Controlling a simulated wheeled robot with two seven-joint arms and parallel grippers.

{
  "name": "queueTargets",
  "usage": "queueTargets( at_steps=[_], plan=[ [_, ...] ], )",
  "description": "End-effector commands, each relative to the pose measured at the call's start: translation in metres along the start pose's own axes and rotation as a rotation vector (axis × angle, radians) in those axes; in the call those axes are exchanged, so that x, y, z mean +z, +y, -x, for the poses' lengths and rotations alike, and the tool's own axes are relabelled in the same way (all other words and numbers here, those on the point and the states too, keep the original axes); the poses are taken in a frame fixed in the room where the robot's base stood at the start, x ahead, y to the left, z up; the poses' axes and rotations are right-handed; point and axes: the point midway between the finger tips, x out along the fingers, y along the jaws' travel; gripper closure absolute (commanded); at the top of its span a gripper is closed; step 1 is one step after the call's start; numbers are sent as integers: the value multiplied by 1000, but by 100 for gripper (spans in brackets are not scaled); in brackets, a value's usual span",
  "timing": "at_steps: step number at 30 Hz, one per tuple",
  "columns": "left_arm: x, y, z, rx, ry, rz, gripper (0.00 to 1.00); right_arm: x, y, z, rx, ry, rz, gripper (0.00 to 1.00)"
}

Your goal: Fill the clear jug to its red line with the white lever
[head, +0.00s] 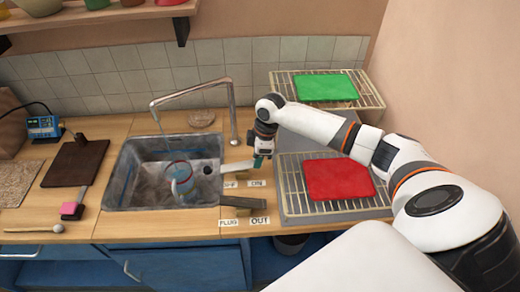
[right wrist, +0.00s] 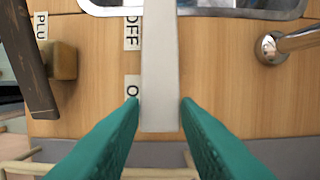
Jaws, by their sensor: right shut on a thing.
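The clear jug (head: 182,184) stands in the grey sink (head: 118,185). It shows a reddish ring near its top; I cannot make out its water level. The metal tap (head: 190,91) arches over the sink, with a faint streak below its spout that may be water. The white lever (head: 236,167) lies along the sink's right side, by the OFF and ON labels. My right gripper (head: 262,158) is shut on its free end; in the right wrist view the lever (right wrist: 160,60) runs between the teal fingers. My left gripper is out of view.
A dark lever (head: 243,202) lies just in front, by the PLUG and OUT labels.

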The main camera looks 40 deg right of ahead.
Motion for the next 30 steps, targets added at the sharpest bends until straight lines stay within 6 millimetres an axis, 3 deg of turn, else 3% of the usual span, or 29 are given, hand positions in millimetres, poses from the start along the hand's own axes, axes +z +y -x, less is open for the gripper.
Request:
queueTargets(
  at_steps=[1, 4, 16, 17, 20, 30],
  plan=[
    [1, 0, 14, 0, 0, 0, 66, 5, 0, 8, 3, 27, 1, 94],
    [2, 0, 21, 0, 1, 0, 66, 7, 0, 7, 1, 73, 1, 94],
    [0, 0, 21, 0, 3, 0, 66, 7, -1, 5, -3, 100, 0, 94],
    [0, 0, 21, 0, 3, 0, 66, 7, -1, 5, -3, 100, 0, 68],
    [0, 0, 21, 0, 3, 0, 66, 7, -1, 5, -3, 100, 0, 51],
    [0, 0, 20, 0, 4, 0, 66, 6, 0, 6, -2, 100, 0, 49]
  ],
)
